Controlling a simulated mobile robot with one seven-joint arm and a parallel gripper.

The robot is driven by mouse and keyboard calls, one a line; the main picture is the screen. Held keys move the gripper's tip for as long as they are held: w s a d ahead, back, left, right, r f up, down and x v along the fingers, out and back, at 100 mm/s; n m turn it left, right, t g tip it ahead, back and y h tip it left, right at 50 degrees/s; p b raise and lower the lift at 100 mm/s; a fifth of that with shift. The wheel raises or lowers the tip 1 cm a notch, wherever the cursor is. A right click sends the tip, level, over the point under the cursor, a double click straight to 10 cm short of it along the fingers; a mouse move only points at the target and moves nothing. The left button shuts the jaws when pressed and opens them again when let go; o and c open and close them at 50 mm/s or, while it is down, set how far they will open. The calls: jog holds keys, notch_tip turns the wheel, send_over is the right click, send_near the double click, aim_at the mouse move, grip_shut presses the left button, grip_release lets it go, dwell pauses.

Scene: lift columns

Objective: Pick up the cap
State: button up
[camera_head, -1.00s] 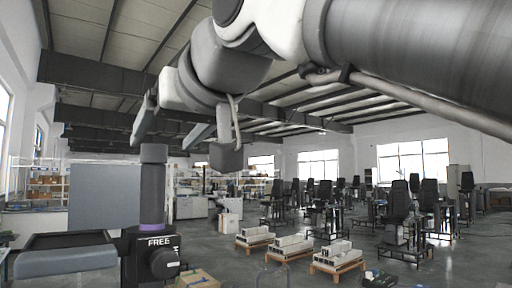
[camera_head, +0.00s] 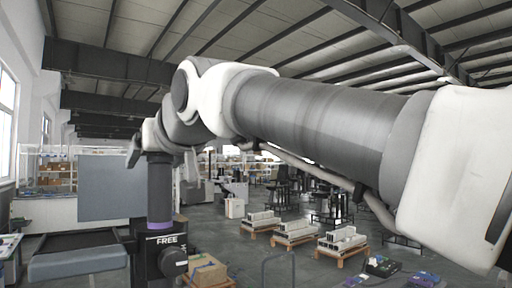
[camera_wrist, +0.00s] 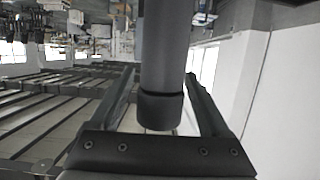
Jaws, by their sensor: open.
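The cap (camera_wrist: 160,111) is a dark, slightly wider sleeve at the end of a dark grey upright column. The wrist view shows the scene upside down. In the head view the cap (camera_head: 159,158) is at the column's top, close under my wrist and partly hidden. The column (camera_head: 160,190) has a purple band lower down. My gripper (camera_wrist: 160,76) is open, with one finger on each side of the column and cap and gaps visible. In the head view my gripper (camera_head: 161,157) is over the column top, one finger showing left of it.
Below the column is a black housing marked FREE (camera_head: 172,240) with a round knob. Cardboard boxes (camera_head: 207,270) and loaded pallets (camera_head: 295,230) stand on the floor to the right.

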grip_shut()
dwell(0.4)
jog(key=w+d+r+p, duration=0.2)
jog(key=w+d+r, duration=0.1)
jog(key=d+r, duration=0.8)
jog(key=shift+d+r, duration=0.15)
jog(key=shift+d, duration=0.05)
